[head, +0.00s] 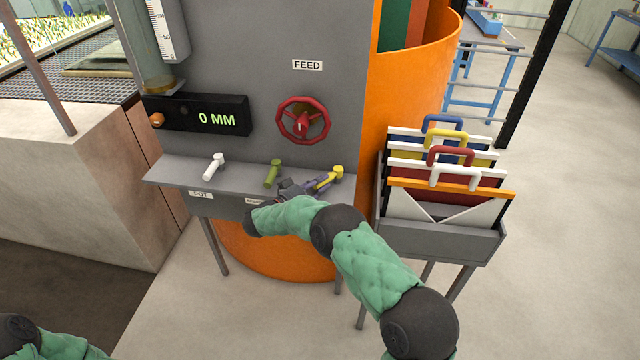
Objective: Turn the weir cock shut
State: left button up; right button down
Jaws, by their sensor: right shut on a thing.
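Three cocks stand on the grey ledge (240,178) of the panel: a white cock (214,166) at the left, a green cock (272,173) in the middle and a yellow cock (333,174) at the right. My right gripper (314,186) is shut on the yellow cock's lever, which slants down to the left; the arm partly hides the fingers. I cannot tell which is marked weir. My left gripper is out of view.
Above the ledge are a red handwheel (303,121) under a FEED label and a display (200,117) reading 0 MM. An orange curved wall (415,85) stands behind the panel. A grey rack (440,236) of boards with coloured handles stands close at the right.

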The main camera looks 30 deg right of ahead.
jog(key=c, duration=1.1)
grip_release()
jog(key=shift+a+f, duration=0.1)
jog(key=shift+f, duration=0.1)
jog(key=shift+o, duration=0.2)
jog(key=shift+r, duration=0.1)
jog(key=v, duration=1.2)
